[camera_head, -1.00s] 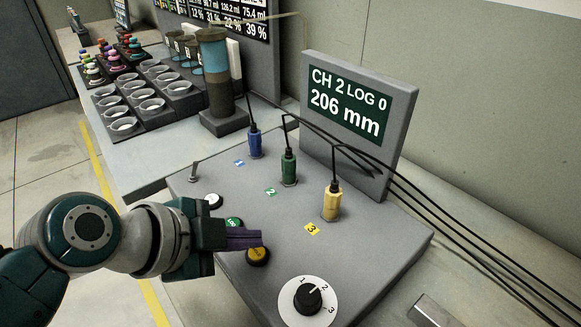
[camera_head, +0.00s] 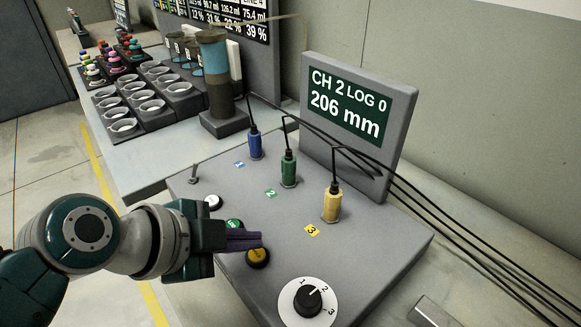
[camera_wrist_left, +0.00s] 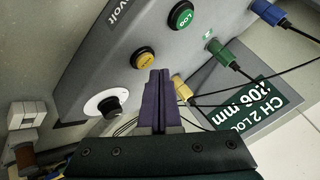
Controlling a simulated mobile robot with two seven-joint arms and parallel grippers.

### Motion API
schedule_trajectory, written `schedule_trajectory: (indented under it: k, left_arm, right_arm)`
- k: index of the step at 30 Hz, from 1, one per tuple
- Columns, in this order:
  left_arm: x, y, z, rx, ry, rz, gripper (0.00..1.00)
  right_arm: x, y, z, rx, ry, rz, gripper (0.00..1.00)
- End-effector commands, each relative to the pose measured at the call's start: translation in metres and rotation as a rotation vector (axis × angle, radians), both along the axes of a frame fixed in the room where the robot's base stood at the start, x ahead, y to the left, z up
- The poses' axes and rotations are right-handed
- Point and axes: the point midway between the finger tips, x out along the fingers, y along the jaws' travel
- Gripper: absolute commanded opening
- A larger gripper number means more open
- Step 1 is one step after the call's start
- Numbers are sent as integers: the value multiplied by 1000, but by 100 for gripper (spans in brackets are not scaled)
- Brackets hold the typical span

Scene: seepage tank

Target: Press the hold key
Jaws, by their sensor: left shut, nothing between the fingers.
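The grey console panel (camera_head: 355,255) carries a yellow key (camera_head: 257,258) with small dark lettering I cannot read. The key also shows in the left wrist view (camera_wrist_left: 143,60). A green key (camera_head: 234,224) sits beside it; it reads LOG in the left wrist view (camera_wrist_left: 181,16). My left gripper (camera_head: 260,240) is shut and empty. Its purple fingers lie just behind the yellow key in the head view and seem to be above the panel; contact is not clear. My right gripper is not in view.
A black rotary knob (camera_head: 308,299) is near the front. Blue (camera_head: 255,142), green (camera_head: 289,168) and yellow (camera_head: 332,203) plugs with black cables stand on the panel. A display (camera_head: 345,110) reads CH 2, LOG 0, 206 mm. A toggle switch (camera_head: 194,174) is at the back left.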

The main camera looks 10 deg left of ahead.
Motion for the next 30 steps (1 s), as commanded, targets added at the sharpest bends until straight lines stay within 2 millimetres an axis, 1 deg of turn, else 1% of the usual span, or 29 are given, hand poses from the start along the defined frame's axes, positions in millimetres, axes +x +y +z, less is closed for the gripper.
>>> schedule_trajectory:
  k: [20,30]
  left_arm:
    - [0,0,0,0,0,0,0]
    - [0,0,-9,0,1,-1,0]
  right_arm:
    - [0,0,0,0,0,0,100]
    - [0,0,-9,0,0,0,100]
